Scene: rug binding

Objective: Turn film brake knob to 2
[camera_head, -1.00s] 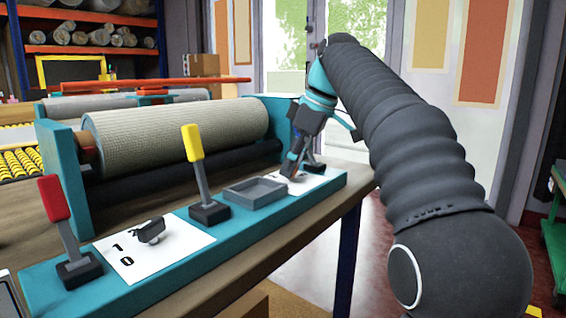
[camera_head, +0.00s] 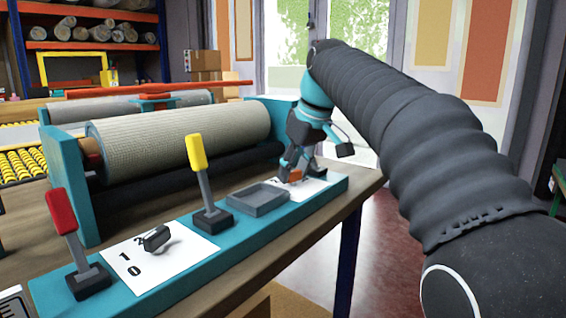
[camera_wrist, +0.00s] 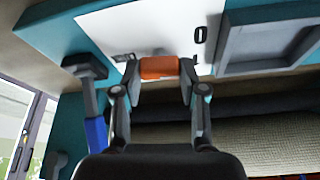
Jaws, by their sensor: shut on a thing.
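An orange knob (camera_wrist: 159,68) sits on the far white plate (camera_wrist: 140,30) of the teal panel (camera_head: 150,283). My gripper (camera_wrist: 158,75) is shut on it, one finger on each side. The knob also shows in the head view (camera_head: 295,176), below my gripper (camera_head: 292,170). A second knob, dark grey (camera_head: 157,238), stands on the near white plate, where the digits 1 and 0 are readable and another mark lies partly behind the knob.
A red-handled lever (camera_head: 70,240) and a yellow-handled lever (camera_head: 205,180) rise from the panel. A blue-handled lever (camera_wrist: 95,115) stands close beside my gripper. A shallow grey tray (camera_head: 259,199) lies between the plates. A beige roll (camera_head: 185,137) runs behind the panel.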

